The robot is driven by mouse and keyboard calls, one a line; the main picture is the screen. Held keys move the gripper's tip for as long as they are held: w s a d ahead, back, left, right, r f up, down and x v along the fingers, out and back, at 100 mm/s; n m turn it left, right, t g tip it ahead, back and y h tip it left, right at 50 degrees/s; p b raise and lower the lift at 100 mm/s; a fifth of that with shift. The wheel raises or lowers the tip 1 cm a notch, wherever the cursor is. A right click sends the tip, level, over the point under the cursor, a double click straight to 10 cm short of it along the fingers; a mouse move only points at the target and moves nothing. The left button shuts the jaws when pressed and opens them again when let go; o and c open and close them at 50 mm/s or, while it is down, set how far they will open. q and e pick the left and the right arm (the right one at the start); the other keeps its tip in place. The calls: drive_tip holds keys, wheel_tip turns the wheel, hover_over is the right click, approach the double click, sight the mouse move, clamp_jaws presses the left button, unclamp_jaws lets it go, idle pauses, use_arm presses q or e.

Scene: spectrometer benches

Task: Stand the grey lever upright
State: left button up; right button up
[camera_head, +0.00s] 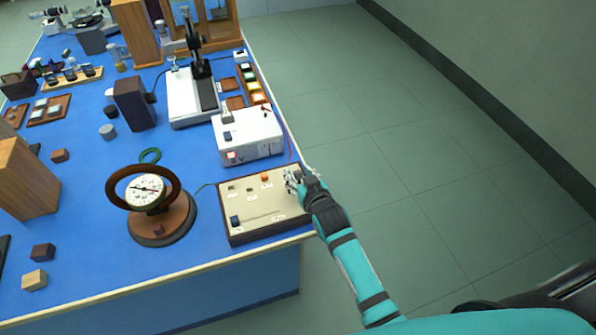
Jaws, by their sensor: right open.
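A beige control panel in a dark frame (262,207) lies at the right front corner of the blue table. It carries an orange button (265,177), small dark switches and a blue block-like switch (235,221). My right gripper (289,178) is open over the panel's right end, its fingers pointing left. I cannot clearly make out a grey lever; the gripper covers that end of the panel, and whether it touches anything there cannot be told. My left gripper is not in view.
A white power box (248,136) with a red wire stands just behind the panel. A round dial meter in a wooden ring (147,190) stands to its left. A microscope-like stand (194,97) is farther back. Open floor (400,140) lies to the right.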

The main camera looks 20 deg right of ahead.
drive_tip(key=shift+x, duration=0.75)
drive_tip(key=shift+c, duration=0.2)
clamp_jaws()
